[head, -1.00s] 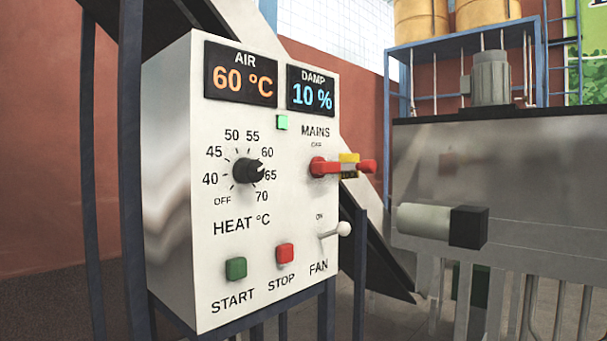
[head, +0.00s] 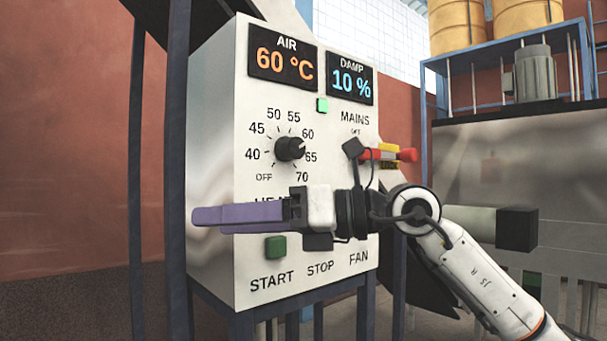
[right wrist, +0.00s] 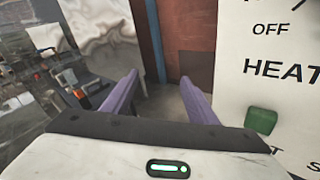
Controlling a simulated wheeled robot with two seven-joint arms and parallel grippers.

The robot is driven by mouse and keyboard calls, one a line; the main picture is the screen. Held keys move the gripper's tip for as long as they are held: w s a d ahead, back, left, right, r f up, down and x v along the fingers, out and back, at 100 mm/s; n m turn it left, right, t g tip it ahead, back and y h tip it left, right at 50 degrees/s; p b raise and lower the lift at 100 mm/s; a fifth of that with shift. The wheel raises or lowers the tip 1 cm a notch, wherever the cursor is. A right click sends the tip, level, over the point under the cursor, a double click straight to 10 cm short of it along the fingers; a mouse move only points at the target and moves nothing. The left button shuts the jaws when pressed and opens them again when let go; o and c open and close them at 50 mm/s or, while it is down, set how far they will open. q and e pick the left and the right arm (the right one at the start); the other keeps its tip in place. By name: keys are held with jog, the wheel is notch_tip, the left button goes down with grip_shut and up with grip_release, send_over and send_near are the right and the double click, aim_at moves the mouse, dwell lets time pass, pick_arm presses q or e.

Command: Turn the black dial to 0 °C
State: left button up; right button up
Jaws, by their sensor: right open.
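The black dial (head: 289,149) is on the white control panel (head: 222,120), ringed by marks from OFF through 40 to 70. Its white pointer line faces right, between 60 and 65. The AIR display (head: 284,64) reads 60 °C in orange. My right gripper (head: 206,216) is in front of the panel, below the dial, pointing left and touching nothing that I can see. Its purple fingers are apart and empty in the right wrist view (right wrist: 158,92). The arm hides the HEAT label, the red stop button and the fan switch. My left gripper is not in view.
The DAMP display (head: 351,83) reads 10 %. The red MAINS handle (head: 408,155) sticks out right of the dial, close to my right wrist. The green START button (head: 275,247) lies below my gripper. Blue posts (head: 179,150) stand left of the panel.

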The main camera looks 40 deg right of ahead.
aim_at(299, 149)
jog(key=s+d+r+m+t+h, duration=0.1)
jog(key=s+d+r+t+h, duration=0.1)
jog(key=d+r+h, duration=0.3)
jog(key=s+d+r+m+t+h+b, duration=0.1)
jog(key=s+d+r+t, duration=0.1)
jog(key=d, duration=0.4)
jog(key=s+d+r+m+t+h, duration=0.1)
jog(key=s+d+r+t+h, duration=0.1)
jog(key=d+r+h, duration=0.3)
jog(key=w, duration=0.3)
jog(key=w+y, duration=0.1)
jog(key=w, duration=0.2)
jog(key=w+f+y+p, duration=0.1)
jog(key=w, duration=0.2)
jog(key=shift+a, duration=0.25)
jog(key=shift+w+a, duration=0.15)
jog(key=shift+w, duration=0.5)
jog(key=c, duration=1.1)
jog(key=shift+o, duration=0.2)
